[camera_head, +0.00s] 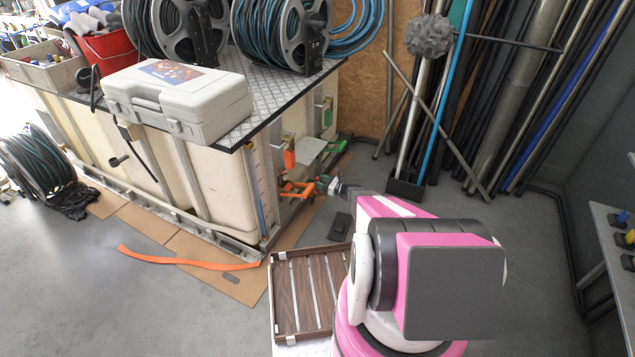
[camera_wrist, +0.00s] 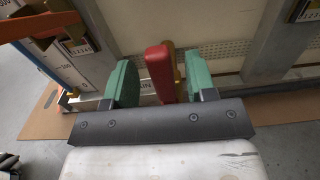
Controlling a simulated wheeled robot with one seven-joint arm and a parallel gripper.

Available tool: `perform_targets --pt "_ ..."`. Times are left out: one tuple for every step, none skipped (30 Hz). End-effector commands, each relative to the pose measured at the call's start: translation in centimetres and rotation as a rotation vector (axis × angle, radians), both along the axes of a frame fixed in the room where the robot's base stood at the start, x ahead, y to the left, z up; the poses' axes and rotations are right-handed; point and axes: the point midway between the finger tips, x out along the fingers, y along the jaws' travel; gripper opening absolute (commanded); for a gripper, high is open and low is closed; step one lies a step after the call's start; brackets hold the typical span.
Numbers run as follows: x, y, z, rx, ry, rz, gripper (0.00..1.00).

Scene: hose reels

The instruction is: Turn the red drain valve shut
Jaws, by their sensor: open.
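The red drain valve handle (camera_wrist: 159,70) stands upright between my gripper's two green fingers in the wrist view. My gripper (camera_wrist: 160,82) is open, with a visible gap on each side of the handle; the gap to the right finger looks narrower. A yellow part shows just behind the handle. A white label, partly hidden, sits behind it with the letters "AIN" readable. In the head view my gripper (camera_head: 327,184) is at the near end of the tank frame, beside an orange pipe fitting (camera_head: 296,189). The valve is too small there to make out clearly.
The cream tank (camera_head: 222,190) in its metal frame carries a white case (camera_head: 180,97) and hose reels (camera_head: 281,30). A slatted wooden tray (camera_head: 305,292) lies close to my arm. An orange strip (camera_head: 185,260) lies on cardboard. Poles lean at the back right.

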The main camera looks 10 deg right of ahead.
Motion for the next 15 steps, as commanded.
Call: perform_targets --pt "0.4 0.5 0.0 -0.001 -0.001 0.001 0.51" --pt "0.6 0.7 0.0 -0.001 -0.001 0.001 0.51" --pt "0.8 1.0 0.0 -0.001 -0.001 0.001 0.51" --pt "0.9 1.2 0.0 -0.001 -0.001 0.001 0.51" --pt "1.0 1.3 0.0 -0.001 -0.001 0.001 0.51" --pt "1.1 1.4 0.0 -0.001 -0.001 0.0 0.51" --pt "1.1 1.5 0.0 -0.001 -0.001 0.0 0.51" --pt "1.2 1.6 0.0 -0.001 -0.001 0.0 0.51" --pt "1.2 1.6 0.0 -0.001 -0.001 0.0 0.51" --pt "1.2 1.6 0.0 -0.001 -0.001 0.0 0.51" --pt "1.2 1.6 0.0 -0.001 -0.001 -0.001 0.51" --pt "1.2 1.6 0.0 -0.001 -0.001 -0.001 0.51" --pt "1.2 1.6 0.0 -0.001 -0.001 -0.001 0.51" --pt "1.2 1.6 0.0 -0.001 -0.001 0.0 0.51" --pt "1.2 1.6 0.0 -0.001 -0.001 0.0 0.51"
